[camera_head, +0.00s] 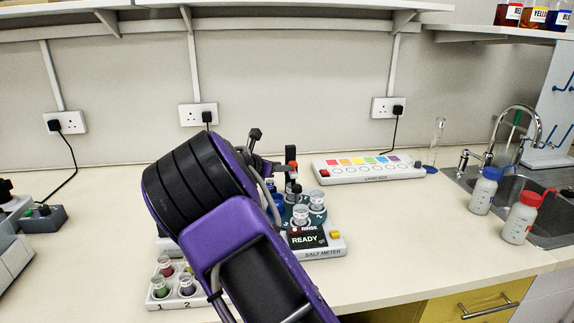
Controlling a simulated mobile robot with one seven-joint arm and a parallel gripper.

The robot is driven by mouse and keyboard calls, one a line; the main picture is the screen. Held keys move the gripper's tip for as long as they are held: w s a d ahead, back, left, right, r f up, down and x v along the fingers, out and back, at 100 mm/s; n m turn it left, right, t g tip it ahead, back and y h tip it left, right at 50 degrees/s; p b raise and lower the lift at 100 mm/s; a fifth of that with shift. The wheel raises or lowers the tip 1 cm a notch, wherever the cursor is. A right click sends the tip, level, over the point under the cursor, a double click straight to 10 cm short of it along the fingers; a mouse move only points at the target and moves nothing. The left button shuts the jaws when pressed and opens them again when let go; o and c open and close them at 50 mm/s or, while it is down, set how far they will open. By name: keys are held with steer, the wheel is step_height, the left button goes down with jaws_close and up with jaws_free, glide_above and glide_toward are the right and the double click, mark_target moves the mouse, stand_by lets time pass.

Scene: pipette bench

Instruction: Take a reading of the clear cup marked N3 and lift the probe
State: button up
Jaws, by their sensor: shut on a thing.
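The salt meter (322,253) stands on the bench right of my purple arm, its dark screen reading READY, with a yellow button at its right. Clear cups (317,201) stand on a teal round holder (321,219) behind the screen. Another clear cup (300,215) is just behind the screen, near a red RINSE label. No N3 mark is readable. My gripper (279,163), partly hidden by my arm, is shut on the dark probe (292,176), which has an orange-red top. The probe is upright above the holder's left side; whether its tip is in a cup is hidden.
A white block of small coloured cups (160,298) sits at front left, partly behind my arm. A long white strip with coloured squares (368,171) lies behind right. Blue-capped (483,191) and red-capped (521,218) bottles stand by the sink. The bench at centre right is clear.

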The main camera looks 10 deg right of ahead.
steer(key=o, duration=0.4)
steer(key=shift+w+d+r+h, duration=0.15)
steer(key=shift+d+r, duration=0.1)
steer(key=shift+d, duration=0.4)
steer(key=shift+w+d+r+h, duration=0.1)
steer(key=shift+d+r+h, duration=0.1)
steer(key=shift+d, duration=0.4)
steer(key=shift+s, duration=0.1)
steer(key=shift+d+f, duration=0.1)
steer(key=shift+d, duration=0.05)
steer(key=p+v, duration=0.2)
steer(key=v, duration=0.5)
steer(key=a+p+v, duration=0.1)
steer(key=p+v, duration=0.1)
steer(key=v, duration=0.5)
steer(key=w+p+v, duration=0.1)
steer(key=v, duration=0.6)
steer(key=shift+a+f+p, duration=0.3)
steer(key=shift+f+p, duration=0.1)
steer(key=v, duration=1.1)
steer(key=r+v, duration=0.1)
steer(key=v, duration=0.5)
steer(key=shift+s+d, duration=0.2)
